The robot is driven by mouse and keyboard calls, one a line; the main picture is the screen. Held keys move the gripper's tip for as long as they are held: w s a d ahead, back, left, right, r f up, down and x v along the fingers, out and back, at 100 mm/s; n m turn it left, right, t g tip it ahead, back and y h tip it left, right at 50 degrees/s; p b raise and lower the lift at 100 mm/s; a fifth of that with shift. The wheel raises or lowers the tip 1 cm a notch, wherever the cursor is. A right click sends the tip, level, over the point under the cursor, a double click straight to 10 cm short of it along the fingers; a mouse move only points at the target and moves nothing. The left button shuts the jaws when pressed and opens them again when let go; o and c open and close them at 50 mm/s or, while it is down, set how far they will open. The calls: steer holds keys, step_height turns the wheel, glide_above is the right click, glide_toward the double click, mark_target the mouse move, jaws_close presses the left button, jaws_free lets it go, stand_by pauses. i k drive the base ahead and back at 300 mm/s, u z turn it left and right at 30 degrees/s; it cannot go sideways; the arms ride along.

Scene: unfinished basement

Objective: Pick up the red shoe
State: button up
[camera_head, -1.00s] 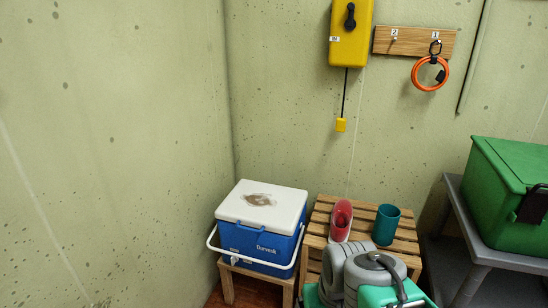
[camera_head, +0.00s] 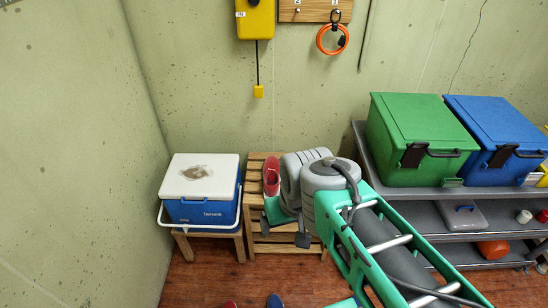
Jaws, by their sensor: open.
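The red shoe (camera_head: 271,178) stands upright on a slatted wooden stand (camera_head: 254,166) near the back wall, just left of my grey wrist. Its lower end is partly covered by my arm. My gripper (camera_head: 283,231) is below and in front of the shoe in the picture, with its two dark fingers apart and nothing seen between them. It appears apart from the shoe, though depth is hard to judge.
A blue cooler (camera_head: 200,211) with a white lid stands on a low stool at left. A grey shelf (camera_head: 455,213) with green (camera_head: 420,135) and blue (camera_head: 505,135) bins is at right. Red (camera_head: 229,304) and blue (camera_head: 274,300) items show at the bottom edge. Wooden floor is clear ahead.

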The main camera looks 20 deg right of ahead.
mark_target(272, 179)
steer(key=z, duration=0.25)
steer(key=k, duration=1)
steer(key=z, duration=0.75)
steer(key=i, duration=0.85)
steer(key=u, duration=3.15)
